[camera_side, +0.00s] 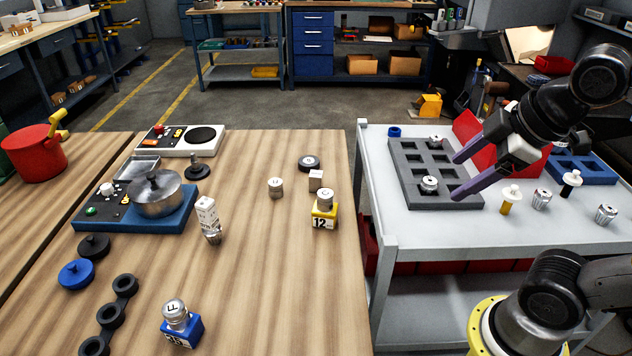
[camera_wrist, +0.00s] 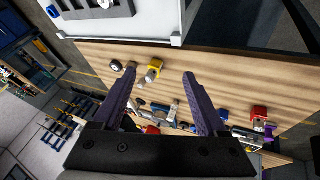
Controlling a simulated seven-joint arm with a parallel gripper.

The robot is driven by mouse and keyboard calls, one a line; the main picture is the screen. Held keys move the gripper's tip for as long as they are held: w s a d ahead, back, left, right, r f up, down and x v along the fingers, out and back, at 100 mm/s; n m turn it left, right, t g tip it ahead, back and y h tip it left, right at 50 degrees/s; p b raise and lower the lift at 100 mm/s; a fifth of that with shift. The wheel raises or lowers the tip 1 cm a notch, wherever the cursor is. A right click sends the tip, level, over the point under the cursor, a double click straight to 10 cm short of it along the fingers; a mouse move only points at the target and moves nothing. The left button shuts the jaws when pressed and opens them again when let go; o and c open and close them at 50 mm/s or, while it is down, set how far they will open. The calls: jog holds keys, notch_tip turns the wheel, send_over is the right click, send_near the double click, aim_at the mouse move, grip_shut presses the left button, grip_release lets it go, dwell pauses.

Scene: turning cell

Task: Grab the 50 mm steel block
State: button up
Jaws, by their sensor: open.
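My gripper (camera_side: 456,176) is open and empty, its two purple fingers spread above the grey tray on the white cart. In the wrist view my gripper (camera_wrist: 160,72) points toward the wooden bench. No block carries a readable 50 mm mark. A small pale cube (camera_side: 316,180) stands on the bench, left of my gripper. A yellow block (camera_side: 324,217) marked 12 has a silver round piece on top. A blue block (camera_side: 181,332) with a silver piece on top stands at the front. The wrist view shows a red block (camera_wrist: 259,112). I cannot tell which is the steel block.
The grey pocketed tray (camera_side: 463,203) holds silver pieces, beside a red bin (camera_side: 467,128) and several small parts. The bench's right front is clear.

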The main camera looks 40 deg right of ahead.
jog(key=w+d+r+n, duration=0.1)
jog(key=w+r+n, duration=0.3)
jog(key=w+n, duration=0.15)
jog(key=n+g+h, duration=0.3)
jog(key=n+g, duration=0.1)
jog(key=n, duration=0.9)
send_over(315, 174)
jog(key=s+a, duration=0.2)
jog(key=a, duration=0.2)
notch_tip(315, 174, down, 13)
jog(key=x, duration=0.7)
jog(key=shift+s+d+f, duration=0.1)
jog(key=shift+d, duration=0.1)
jog(key=shift+t, duration=0.3)
jog(key=shift+s+x, duration=0.2)
jog(key=shift+x, duration=2.8)
grip_shut()
